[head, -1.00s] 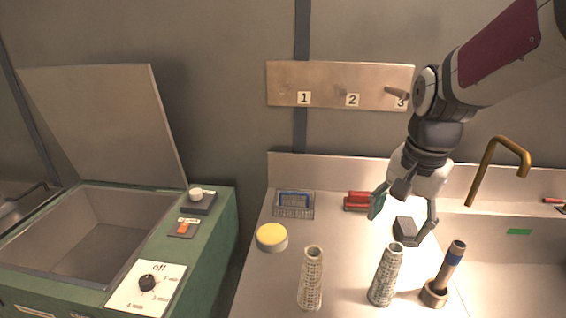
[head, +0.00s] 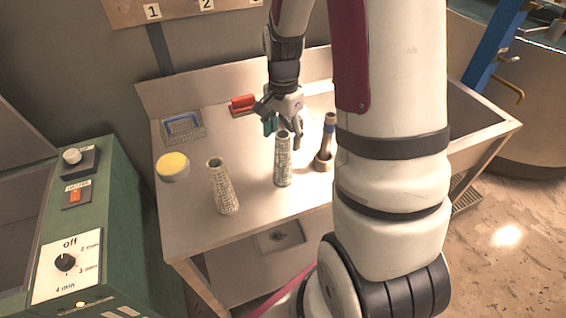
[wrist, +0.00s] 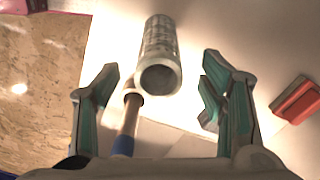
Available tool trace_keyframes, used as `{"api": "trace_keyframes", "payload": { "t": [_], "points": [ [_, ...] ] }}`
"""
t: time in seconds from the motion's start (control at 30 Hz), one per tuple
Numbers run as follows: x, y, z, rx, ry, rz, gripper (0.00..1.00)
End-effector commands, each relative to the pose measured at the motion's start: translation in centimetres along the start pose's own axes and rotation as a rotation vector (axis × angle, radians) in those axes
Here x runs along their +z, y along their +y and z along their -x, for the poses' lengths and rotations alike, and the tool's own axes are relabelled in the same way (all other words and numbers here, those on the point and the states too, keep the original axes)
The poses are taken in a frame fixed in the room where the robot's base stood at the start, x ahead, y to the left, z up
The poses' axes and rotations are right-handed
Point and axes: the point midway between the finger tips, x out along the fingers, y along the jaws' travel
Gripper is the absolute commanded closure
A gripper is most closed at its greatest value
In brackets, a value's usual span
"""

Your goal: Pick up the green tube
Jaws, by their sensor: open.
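No tube in view is plainly green. A pale grey-green patterned tube (head: 283,163) stands upright on the metal counter in the head view. A similar tube (head: 222,188) stands to its left. My gripper (head: 284,137) is open just behind and above the first tube. In the wrist view a patterned tube (wrist: 160,48) lies between the lines of the open fingers (wrist: 160,77), its round end facing the camera. The fingers show no contact with it. The gripper is empty.
A dark tool with a blue band (head: 328,135) stands in a holder right of the tube, close to the fingers. A yellow-topped round container (head: 173,167), a blue-handled basket (head: 184,128) and a red object (head: 243,104) are on the counter (head: 190,225). A sink lies right.

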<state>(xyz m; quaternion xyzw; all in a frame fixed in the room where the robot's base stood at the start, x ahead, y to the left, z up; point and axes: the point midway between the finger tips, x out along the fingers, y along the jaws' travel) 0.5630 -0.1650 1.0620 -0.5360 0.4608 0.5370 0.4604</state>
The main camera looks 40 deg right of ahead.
Motion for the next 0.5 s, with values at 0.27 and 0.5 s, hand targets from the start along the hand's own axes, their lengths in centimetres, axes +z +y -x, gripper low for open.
{"api": "trace_keyframes", "payload": {
  "t": [0.27, 0.5],
  "points": [
    [0.3, 0.3, -2.1, 0.003, -0.003, 0.001, 0.35],
    [0.4, 0.2, -4.9, 0.001, 0.000, 0.002, 0.35]
  ]
}}
